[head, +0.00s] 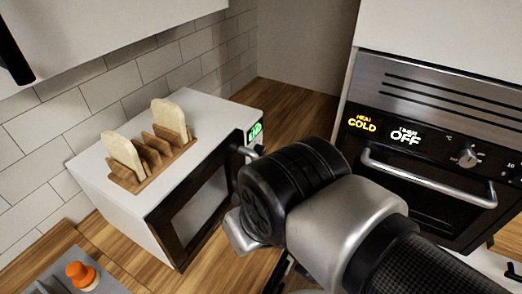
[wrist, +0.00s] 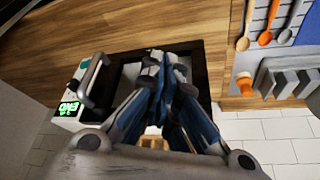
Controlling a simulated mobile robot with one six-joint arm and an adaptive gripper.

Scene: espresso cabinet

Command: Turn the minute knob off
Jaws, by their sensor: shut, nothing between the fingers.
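The white microwave (head: 110,210) stands on the wooden counter in the head view, with a green lit display (head: 255,131) at its right end. The minute knob cannot be identified for certain. My gripper (wrist: 165,62) is shut and empty, its fingertips over the dark microwave door, apart from the display and the possible knob. In the head view my wrist hides the fingers and part of the microwave front.
A wooden rack (head: 155,165) with two bread slices sits on the microwave. A door handle (wrist: 94,74) stands out near its display. At right is an oven with a knob (head: 467,157), a bar handle (head: 430,181) and displays reading COLD and OFF. An orange-topped item (head: 81,275) is at lower left.

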